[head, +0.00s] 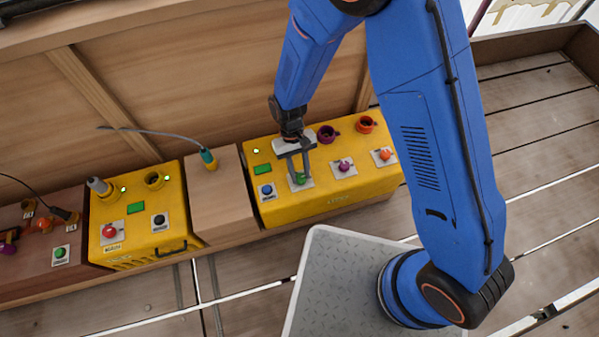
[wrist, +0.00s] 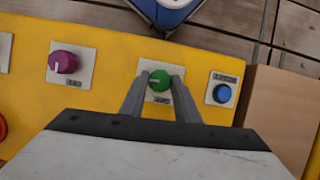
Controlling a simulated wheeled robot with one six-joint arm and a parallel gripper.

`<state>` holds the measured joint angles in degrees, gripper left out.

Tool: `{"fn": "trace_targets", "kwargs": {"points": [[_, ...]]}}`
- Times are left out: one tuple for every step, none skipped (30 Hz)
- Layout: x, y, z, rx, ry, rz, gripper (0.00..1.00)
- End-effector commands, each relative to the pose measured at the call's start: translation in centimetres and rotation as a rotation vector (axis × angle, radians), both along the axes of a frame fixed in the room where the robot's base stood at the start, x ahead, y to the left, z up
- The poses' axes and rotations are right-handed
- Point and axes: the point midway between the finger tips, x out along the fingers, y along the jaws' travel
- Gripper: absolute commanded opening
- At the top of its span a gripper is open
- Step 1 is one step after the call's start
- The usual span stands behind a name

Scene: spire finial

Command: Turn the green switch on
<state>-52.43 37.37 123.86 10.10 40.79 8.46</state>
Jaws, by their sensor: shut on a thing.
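The green switch (head: 301,179) is a round green knob on a pale plate on the front of the right yellow box (head: 333,203). It also shows in the wrist view (wrist: 159,80), with a light mark on its left part. My gripper (head: 299,176) reaches down to it from above. In the wrist view my gripper (wrist: 160,82) has one finger on each side of the knob, shut on it. The fingers hide parts of the plate and its label.
On the same box, a blue button (head: 266,189) is left of the green switch; a purple knob (head: 344,166) and an orange knob (head: 385,154) are right. Another yellow box (head: 135,212) with a red button (head: 109,231) stands further left. A wooden block (head: 220,200) separates the boxes.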

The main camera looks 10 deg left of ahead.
Motion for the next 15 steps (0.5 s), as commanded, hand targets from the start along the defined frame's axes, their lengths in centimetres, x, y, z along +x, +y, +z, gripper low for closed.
{"fn": "trace_targets", "kwargs": {"points": [[0.05, 0.00, 0.03, 0.001, -0.001, -0.018, 0.06], [0.06, -0.01, 0.03, 0.001, -0.001, -0.028, 0.06], [0.07, -0.01, 0.02, 0.000, -0.001, -0.040, 0.06], [0.06, -0.02, 0.03, 0.000, -0.001, -0.048, 0.06], [0.07, 0.00, 0.03, 0.001, -0.001, -0.054, 0.06], [0.06, -0.01, 0.03, 0.001, -0.001, -0.062, 0.06], [0.06, -0.01, 0.03, 0.001, 0.000, -0.065, 0.06], [0.06, -0.01, 0.03, 0.001, 0.000, -0.069, 0.06], [0.06, -0.01, 0.03, 0.001, -0.001, -0.073, 0.06], [0.06, -0.01, 0.03, 0.001, 0.000, -0.074, 0.06], [0.07, 0.00, 0.03, 0.001, -0.001, -0.076, 0.06], [0.06, -0.01, 0.03, 0.001, -0.001, -0.077, 0.06], [0.06, -0.01, 0.03, 0.001, -0.001, -0.077, 0.06], [0.06, -0.01, 0.03, 0.001, -0.001, -0.078, 0.06], [0.06, -0.01, 0.03, 0.001, -0.001, -0.078, 0.06]]}}
